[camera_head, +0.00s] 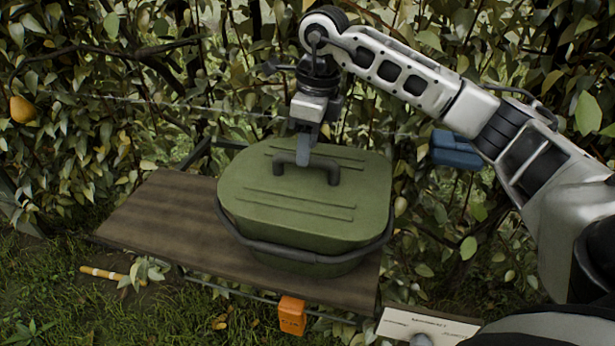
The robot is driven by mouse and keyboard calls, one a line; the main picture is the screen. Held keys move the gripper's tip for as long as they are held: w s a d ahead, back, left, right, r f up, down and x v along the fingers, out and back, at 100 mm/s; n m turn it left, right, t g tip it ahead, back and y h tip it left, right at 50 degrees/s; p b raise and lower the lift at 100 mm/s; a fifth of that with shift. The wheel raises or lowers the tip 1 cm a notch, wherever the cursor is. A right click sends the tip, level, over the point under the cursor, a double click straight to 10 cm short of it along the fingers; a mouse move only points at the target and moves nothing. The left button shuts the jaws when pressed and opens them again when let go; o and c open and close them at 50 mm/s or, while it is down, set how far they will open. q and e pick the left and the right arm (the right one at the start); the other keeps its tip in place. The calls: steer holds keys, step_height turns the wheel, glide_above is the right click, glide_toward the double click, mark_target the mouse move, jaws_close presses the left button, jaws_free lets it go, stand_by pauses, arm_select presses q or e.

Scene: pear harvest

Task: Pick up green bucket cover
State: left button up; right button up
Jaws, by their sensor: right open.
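The green bucket cover (310,194) lies flat on the green bucket (305,264), which stands on a wooden bench. The cover has a dark arched handle (325,163) on top. My right gripper (304,158) points down at the left part of this handle, with its fingertips at or just above the bar. The jaws are open, seen nearly edge-on. I cannot tell whether the fingers straddle the bar or touch it. My left gripper is not in view.
The wooden bench (160,218) has free room left of the bucket. An orange box (292,315) and a white labelled panel (425,325) are at the front. A blue object (457,150) is at right. Foliage with a pear (22,109) stands close behind.

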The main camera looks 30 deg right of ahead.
mark_target(305, 170)
steer(key=shift+w+a+f, duration=0.1)
steer(key=shift+a+f, duration=0.05)
steer(key=shift+f, duration=1)
jaws_close()
steer(key=shift+r, duration=0.1)
